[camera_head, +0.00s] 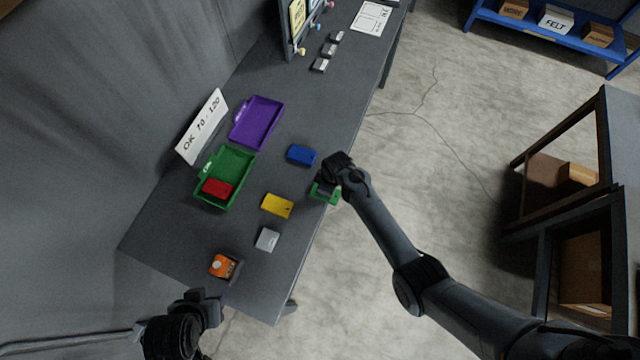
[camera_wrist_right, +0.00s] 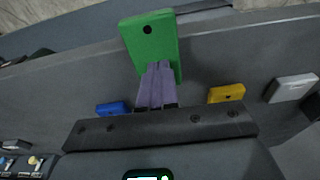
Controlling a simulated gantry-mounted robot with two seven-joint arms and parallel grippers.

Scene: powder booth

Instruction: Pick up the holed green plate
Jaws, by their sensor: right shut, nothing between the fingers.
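The green plate (camera_wrist_right: 150,36) with a dark hole lies at the table's front edge. In the head view it is partly covered by my right gripper (camera_head: 327,187), its green edges (camera_head: 316,196) showing around the fingers. In the right wrist view the purple fingers (camera_wrist_right: 157,82) are together, with their tips over the plate's lower part. Nothing is held between them; whether they touch the plate I cannot tell. My left gripper (camera_head: 205,304) is at the table's near-left end, below the orange item; its jaws are too dark to read.
On the grey table lie a blue plate (camera_head: 301,155), a yellow plate (camera_head: 277,205), a grey plate (camera_head: 267,239) and an orange device (camera_head: 223,265). A green tray (camera_head: 241,163) holds a red plate (camera_head: 217,188). A purple tray (camera_head: 256,122) and a sign (camera_head: 202,127) stand behind.

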